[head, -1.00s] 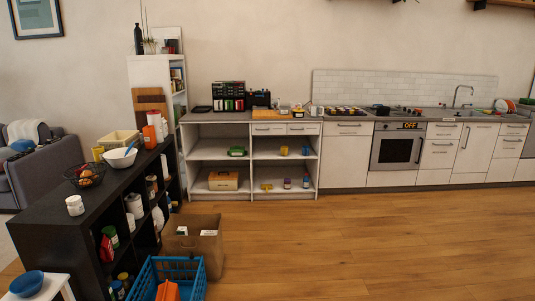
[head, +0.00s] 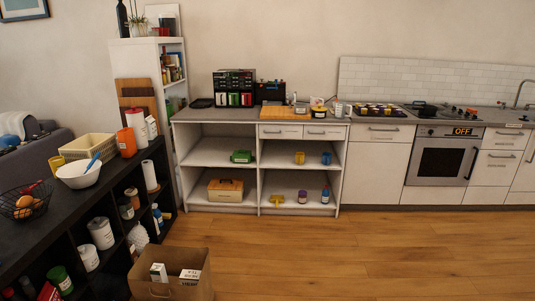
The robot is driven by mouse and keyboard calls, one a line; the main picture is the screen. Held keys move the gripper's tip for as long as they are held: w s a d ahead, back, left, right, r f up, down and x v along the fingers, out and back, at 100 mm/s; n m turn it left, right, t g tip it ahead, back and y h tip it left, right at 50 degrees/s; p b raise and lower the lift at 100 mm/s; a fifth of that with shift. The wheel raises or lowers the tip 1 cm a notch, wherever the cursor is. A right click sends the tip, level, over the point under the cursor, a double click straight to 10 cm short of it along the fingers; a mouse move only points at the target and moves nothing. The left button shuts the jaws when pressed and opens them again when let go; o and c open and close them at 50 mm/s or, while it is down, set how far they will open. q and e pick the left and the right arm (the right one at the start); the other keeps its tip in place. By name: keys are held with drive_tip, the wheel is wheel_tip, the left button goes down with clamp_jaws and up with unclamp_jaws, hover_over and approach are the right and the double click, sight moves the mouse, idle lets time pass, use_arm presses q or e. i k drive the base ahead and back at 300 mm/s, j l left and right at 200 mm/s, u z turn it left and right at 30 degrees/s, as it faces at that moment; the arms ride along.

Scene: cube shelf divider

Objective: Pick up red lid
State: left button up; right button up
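I cannot make out a red lid for certain. A small red item (head: 471,111) lies on the counter by the hob, too small to identify. A red object (head: 48,291) is low in the dark shelf at the bottom left, partly cut off by the frame edge. Neither of my grippers is in view.
A dark cube shelf (head: 20,238) with a white bowl (head: 80,175) and a wire fruit basket (head: 14,204) on top runs along the left. A cardboard box (head: 180,292) stands on the floor beside it. Kitchen counters (head: 235,115) line the back. The wooden floor (head: 380,260) is clear.

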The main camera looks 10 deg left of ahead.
sight(135, 110)
drive_tip(key=i, duration=1.05)
drive_tip(key=i+j+z, duration=0.1)
drive_tip(key=i, duration=0.95)
drive_tip(key=i+u, duration=0.2)
drive_tip(key=i, duration=0.3)
drive_tip(key=i+u, duration=0.2)
drive_tip(key=i, duration=0.3)
drive_tip(key=i+l+u, duration=0.2)
drive_tip(key=i, duration=0.25)
drive_tip(key=i+l+u, duration=0.15)
drive_tip(key=i, duration=0.35)
drive_tip(key=i+j+u, duration=0.2)
drive_tip(key=u, duration=0.25)
drive_tip(key=i+u, duration=0.75)
drive_tip(key=u, duration=0.15)
drive_tip(key=i+l+u, duration=0.1)
drive_tip(key=i+u, duration=0.2)
drive_tip(key=u, duration=0.15)
